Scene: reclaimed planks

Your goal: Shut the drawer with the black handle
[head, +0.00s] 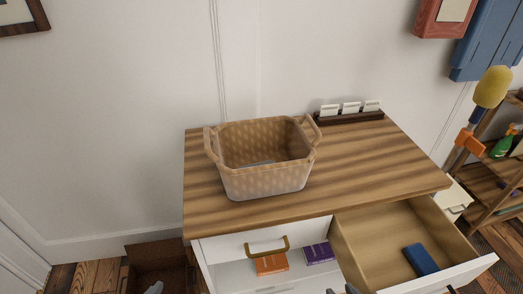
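An open drawer (385,243) with a wooden inside and a white front (455,275) juts out from the right side of the dresser, with a blue box (421,260) in it. A small dark piece at the lower edge of its front may be the black handle, mostly cut off by the picture edge. My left gripper is not in view.
A wicker basket (265,182) and a card holder (349,116) stand on the dresser top (385,165). A white panel with a brass handle (266,247) is at left, above orange (271,264) and purple (318,253) boxes. A shelf rack (490,190) stands at right.

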